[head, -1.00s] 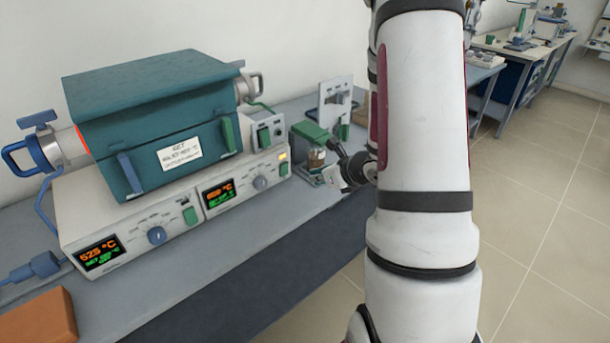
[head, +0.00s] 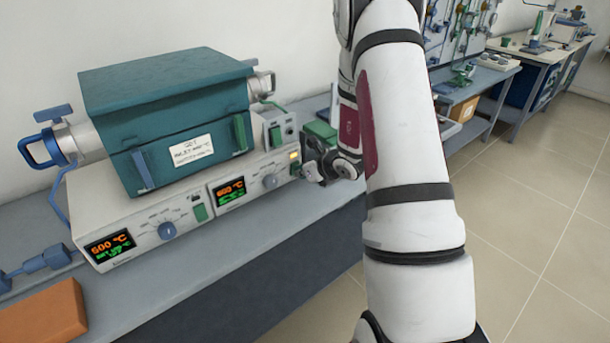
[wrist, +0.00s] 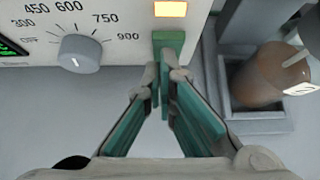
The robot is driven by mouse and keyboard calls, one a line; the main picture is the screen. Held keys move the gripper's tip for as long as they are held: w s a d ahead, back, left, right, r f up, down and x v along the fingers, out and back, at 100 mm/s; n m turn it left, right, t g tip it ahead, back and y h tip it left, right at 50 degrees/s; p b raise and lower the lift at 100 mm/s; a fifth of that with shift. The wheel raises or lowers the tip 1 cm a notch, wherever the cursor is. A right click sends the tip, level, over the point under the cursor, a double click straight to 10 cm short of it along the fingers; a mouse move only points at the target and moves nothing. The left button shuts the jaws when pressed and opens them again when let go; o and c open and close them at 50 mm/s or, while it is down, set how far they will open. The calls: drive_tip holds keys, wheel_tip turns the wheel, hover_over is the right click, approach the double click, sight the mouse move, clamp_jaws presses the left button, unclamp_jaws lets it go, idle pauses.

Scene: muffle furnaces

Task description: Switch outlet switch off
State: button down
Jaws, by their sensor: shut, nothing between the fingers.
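My gripper (wrist: 164,80) is shut and empty in the wrist view. Its fingertips are at the lower end of a green switch (wrist: 169,39) on the white control panel; I cannot tell whether they touch it. An orange lamp (wrist: 170,9) glows just above this switch and also shows lit in the head view (head: 294,155). In the head view my gripper (head: 312,174) is at the panel's right end, partly hidden by my arm. Another green switch (head: 275,136) is on the small box beside the furnace. No label names the outlet switch.
The teal furnace (head: 165,120) stands on the control unit (head: 130,255), which has knobs and lit displays. A grey dial (wrist: 80,54) is left of my gripper. A holder with a brown jar (wrist: 268,76) is close on the right. An orange brick (head: 45,312) lies front left.

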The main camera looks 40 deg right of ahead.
drive_tip(key=shift+w+a+r+b, duration=0.1)
drive_tip(key=shift+w+r+b, duration=0.1)
drive_tip(key=shift+w+b, duration=0.45)
drive_tip(key=shift+s, duration=0.15)
drive_tip(key=shift+r, duration=0.1)
drive_tip(key=shift+r+p, duration=0.5)
drive_tip(key=shift+r, duration=0.25)
drive_tip(key=shift+s, duration=0.1)
